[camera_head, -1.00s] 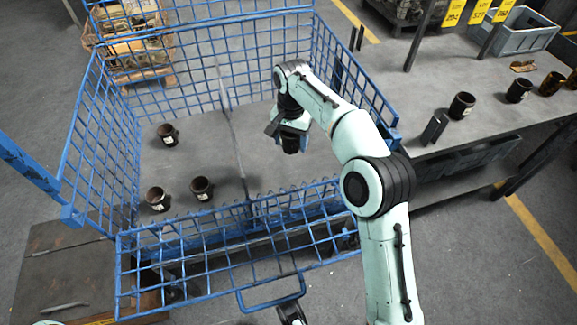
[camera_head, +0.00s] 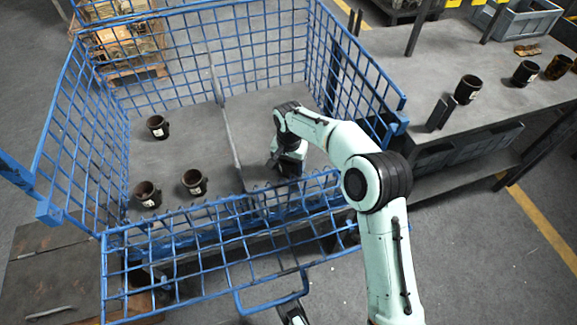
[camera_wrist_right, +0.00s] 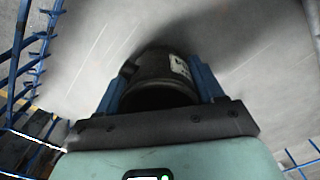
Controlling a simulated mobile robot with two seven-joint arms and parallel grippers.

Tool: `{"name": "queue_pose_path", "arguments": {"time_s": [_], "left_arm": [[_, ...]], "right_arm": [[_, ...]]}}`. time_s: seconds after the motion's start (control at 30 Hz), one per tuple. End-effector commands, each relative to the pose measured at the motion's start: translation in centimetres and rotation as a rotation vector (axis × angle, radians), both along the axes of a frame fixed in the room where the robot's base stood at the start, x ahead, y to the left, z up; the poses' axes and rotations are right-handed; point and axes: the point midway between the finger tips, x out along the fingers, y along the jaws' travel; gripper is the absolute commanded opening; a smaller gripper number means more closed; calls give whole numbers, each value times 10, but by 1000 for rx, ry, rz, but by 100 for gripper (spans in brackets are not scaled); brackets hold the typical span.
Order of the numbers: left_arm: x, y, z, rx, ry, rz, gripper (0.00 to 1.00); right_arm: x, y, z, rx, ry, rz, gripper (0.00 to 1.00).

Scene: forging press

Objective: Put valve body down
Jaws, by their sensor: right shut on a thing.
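My right gripper (camera_head: 284,168) is low inside the blue wire cage (camera_head: 103,235), over the right part of its grey floor, near the front mesh. In the right wrist view, its two blue fingers (camera_wrist_right: 160,90) are shut on a dark, cylindrical valve body (camera_wrist_right: 158,66) with a white label. The grey floor (camera_wrist_right: 250,40) lies close beyond it; I cannot tell whether they touch. In the head view the gripper and mesh hide the held valve body. Three similar valve bodies stand in the left part: one farther back (camera_head: 157,127) and two nearer (camera_head: 147,194) (camera_head: 194,182). My left gripper does not show.
A divider strip (camera_head: 228,140) splits the cage floor. The cage's right wall stands beside my arm. A grey table (camera_head: 430,75) at the right bears several dark cylindrical parts (camera_head: 468,89) and a grey bin (camera_head: 525,35). The floor behind my gripper is clear.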

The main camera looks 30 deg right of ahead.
Motion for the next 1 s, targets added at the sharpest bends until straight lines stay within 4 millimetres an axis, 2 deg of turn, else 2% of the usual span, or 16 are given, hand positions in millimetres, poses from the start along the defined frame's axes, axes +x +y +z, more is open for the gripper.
{"name": "queue_pose_path", "arguments": {"time_s": [0.4, 0.43, 0.5, 0.83, 1.0], "left_arm": [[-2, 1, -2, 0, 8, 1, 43], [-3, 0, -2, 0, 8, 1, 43], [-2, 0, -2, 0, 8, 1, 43], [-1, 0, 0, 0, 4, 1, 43], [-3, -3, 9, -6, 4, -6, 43]], "right_arm": [[0, 0, -4, 0, -2, 0, 20], [0, 0, -4, 1, -1, 0, 77], [0, 0, -4, 1, -1, 0, 93], [0, 0, 0, 0, -1, 0, 93], [1, 1, 24, 0, -4, 0, 93]]}}
